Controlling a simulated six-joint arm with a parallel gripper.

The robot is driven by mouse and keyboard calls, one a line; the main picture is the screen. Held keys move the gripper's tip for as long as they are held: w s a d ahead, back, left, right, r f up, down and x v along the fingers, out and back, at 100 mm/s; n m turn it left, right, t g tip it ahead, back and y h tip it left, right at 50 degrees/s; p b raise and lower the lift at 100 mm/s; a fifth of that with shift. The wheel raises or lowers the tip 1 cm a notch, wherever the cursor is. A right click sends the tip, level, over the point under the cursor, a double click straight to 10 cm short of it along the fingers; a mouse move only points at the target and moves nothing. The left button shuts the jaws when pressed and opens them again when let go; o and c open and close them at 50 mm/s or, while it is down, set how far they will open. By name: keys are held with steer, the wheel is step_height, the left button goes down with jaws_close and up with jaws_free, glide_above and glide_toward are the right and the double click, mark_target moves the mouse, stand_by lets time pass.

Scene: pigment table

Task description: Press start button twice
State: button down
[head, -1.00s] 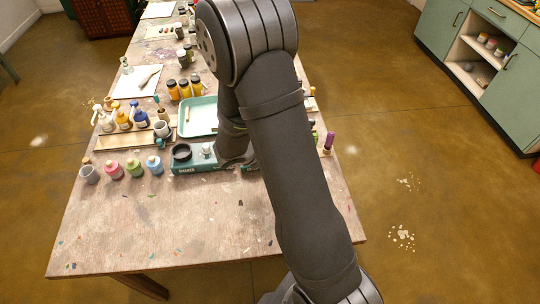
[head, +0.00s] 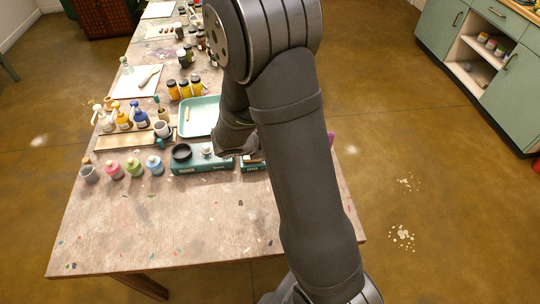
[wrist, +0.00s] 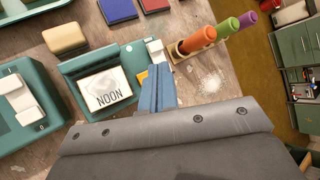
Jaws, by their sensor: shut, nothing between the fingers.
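A teal shaker (head: 188,168) stands on the table in the head view, with a dark round holder (head: 181,152) and a pale knob (head: 207,149) on top. A second teal device (head: 252,167) is beside it, mostly hidden by my arm. In the wrist view a teal device (wrist: 82,66) carries a white plate marked NOON (wrist: 105,90). A larger teal housing with a white part (wrist: 14,92) is at the left. My gripper (wrist: 158,72) is shut and empty, its tips beside the NOON device's right edge. I cannot tell which part is the start button.
Orange, green and purple sticks stand in a wooden holder (wrist: 178,54) right of my gripper. A tan block (wrist: 65,38) lies behind the NOON device. Small paint jars (head: 134,168) stand left of the shaker.

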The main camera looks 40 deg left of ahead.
steer(key=shift+r, duration=1.15)
stand_by(1.6)
step_height(320, 180, up, 4)
steer(key=shift+f, duration=0.1)
stand_by(0.4)
steer(key=shift+f, duration=4.45)
steer(key=shift+f, duration=0.4)
